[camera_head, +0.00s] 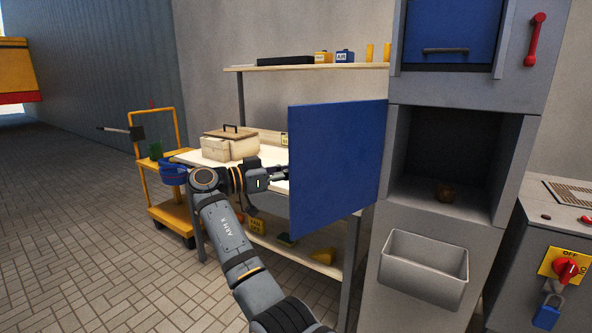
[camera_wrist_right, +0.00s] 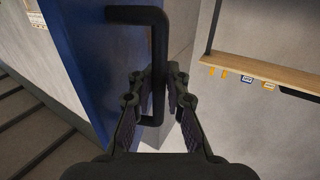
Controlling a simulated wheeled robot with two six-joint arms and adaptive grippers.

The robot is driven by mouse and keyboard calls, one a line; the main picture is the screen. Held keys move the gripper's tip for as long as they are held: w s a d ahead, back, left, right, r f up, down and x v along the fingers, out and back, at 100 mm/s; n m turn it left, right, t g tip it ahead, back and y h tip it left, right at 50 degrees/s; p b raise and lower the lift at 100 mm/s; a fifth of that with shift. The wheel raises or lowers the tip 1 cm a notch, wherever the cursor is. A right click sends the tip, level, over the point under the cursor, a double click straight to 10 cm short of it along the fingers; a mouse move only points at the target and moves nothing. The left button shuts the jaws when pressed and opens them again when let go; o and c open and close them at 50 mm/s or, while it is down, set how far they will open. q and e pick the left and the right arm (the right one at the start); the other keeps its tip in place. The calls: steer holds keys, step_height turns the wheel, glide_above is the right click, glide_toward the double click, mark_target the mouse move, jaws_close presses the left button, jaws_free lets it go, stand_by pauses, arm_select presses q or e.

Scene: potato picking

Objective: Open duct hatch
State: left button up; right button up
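The blue duct hatch (camera_head: 335,165) stands swung wide open to the left of the grey duct cabinet (camera_head: 395,150). The dark opening (camera_head: 445,150) is uncovered, with a brown potato-like lump (camera_head: 446,191) on its floor. My right gripper (camera_head: 278,174) is on the far side of the hatch in the head view, its fingertips partly hidden. In the right wrist view, the black hatch handle (camera_wrist_right: 155,22) stands out from the blue panel (camera_wrist_right: 85,60). My left gripper is not in view.
A workbench (camera_head: 185,157) with a lidded box (camera_head: 228,147) stands behind the hatch, under a shelf (camera_head: 300,67). A yellow cart (camera_head: 172,212) is left of it. A grey bin (camera_head: 424,270) juts below the opening. A control box (camera_head: 562,235) is right. Floor at left is clear.

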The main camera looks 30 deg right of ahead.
steer(key=shift+o, duration=0.5)
steer(key=shift+w+a+f, duration=0.15)
steer(key=shift+w, duration=0.15)
steer(key=w+a, duration=0.1)
steer(key=a, duration=1)
steer(key=shift+w+a, duration=0.2)
steer(key=shift+a, duration=0.2)
